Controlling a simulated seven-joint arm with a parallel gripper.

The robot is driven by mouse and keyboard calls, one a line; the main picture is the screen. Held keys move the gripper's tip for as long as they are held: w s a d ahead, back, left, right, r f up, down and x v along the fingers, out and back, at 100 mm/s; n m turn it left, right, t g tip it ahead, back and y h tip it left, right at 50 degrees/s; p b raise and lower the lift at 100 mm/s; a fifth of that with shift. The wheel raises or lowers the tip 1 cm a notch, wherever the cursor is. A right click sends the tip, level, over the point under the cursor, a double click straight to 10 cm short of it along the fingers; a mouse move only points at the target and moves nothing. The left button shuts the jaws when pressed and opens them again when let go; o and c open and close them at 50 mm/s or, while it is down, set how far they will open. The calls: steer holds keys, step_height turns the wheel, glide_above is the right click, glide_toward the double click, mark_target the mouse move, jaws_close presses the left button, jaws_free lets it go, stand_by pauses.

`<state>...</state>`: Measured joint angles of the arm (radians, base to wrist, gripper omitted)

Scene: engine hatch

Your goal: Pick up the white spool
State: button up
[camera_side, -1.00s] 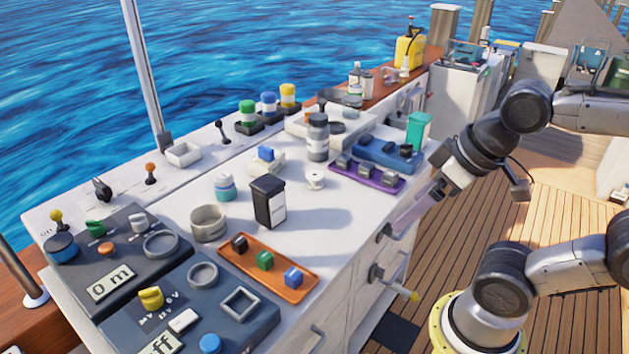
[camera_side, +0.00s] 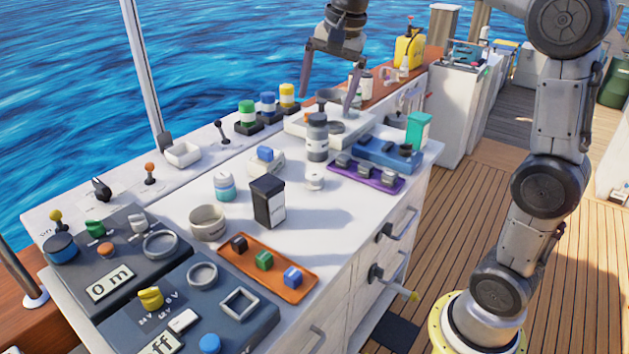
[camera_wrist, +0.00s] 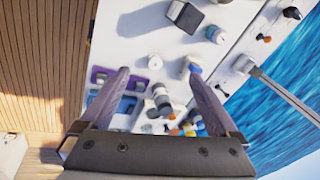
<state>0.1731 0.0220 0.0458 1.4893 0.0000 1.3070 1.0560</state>
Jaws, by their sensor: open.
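The white spool (camera_side: 315,179), a small short cylinder, stands on the white counter just in front of the grey jar. In the wrist view the spool (camera_wrist: 155,62) shows as a small white round shape between and slightly beyond the fingertips. My gripper (camera_side: 328,97) is open and empty, high above the back of the counter, behind and above the spool and apart from it. In the wrist view the gripper's two fingers (camera_wrist: 158,73) are spread wide.
The tall grey jar (camera_side: 317,137) stands right behind the spool. A purple tray (camera_side: 367,176) and blue tray (camera_side: 385,153) lie to the right. A black box (camera_side: 268,202) stands to the left, an orange tray (camera_side: 267,268) in front.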

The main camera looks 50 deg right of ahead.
steer(key=w+d+f+m+g, duration=0.1)
steer(key=w+d+f+m, duration=0.1)
steer(key=w+d+f, duration=0.3)
steer(key=m+g, duration=0.2)
glide_above(315, 175)
steer(key=shift+y, duration=0.3)
step_height(315, 175, down, 18)
steer(key=shift+w+d, duration=0.1)
steer(key=shift+n, duration=0.3)
steer(key=shift+f, duration=3.2)
steer(key=c, duration=1.5)
steer(key=shift+o, duration=0.2)
steer(key=shift+r, duration=0.1)
